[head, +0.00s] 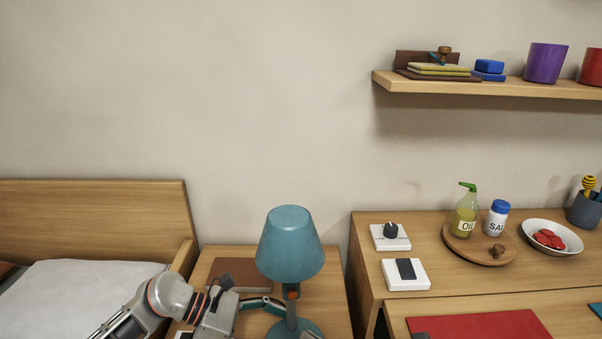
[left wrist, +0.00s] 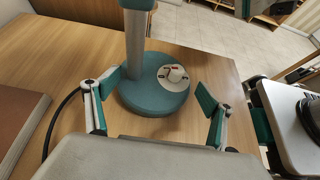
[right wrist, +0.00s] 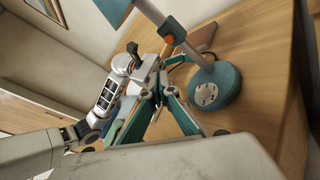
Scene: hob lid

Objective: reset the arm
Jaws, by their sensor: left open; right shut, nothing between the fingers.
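A teal desk lamp (head: 290,245) stands upright on the wooden bedside table (head: 335,290). Its round base (left wrist: 140,97) carries a pale disc with small marks in the left wrist view. My left gripper (left wrist: 157,92) is open, its fingers apart on either side of the near part of the base; contact cannot be told. In the head view my left gripper (head: 268,306) reaches in beside the lamp stem. My right gripper (right wrist: 160,97) is shut and empty in the right wrist view, with the lamp base (right wrist: 215,87) to its right. I cannot make it out clearly in the head view.
A brown book (head: 240,274) lies behind my left gripper. A bed (head: 85,280) is at left. A counter (head: 455,282) at right holds two white switch plates, an oil bottle (head: 465,215), a salt jar (head: 496,217) and a bowl (head: 538,247). A shelf (head: 500,88) hangs above.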

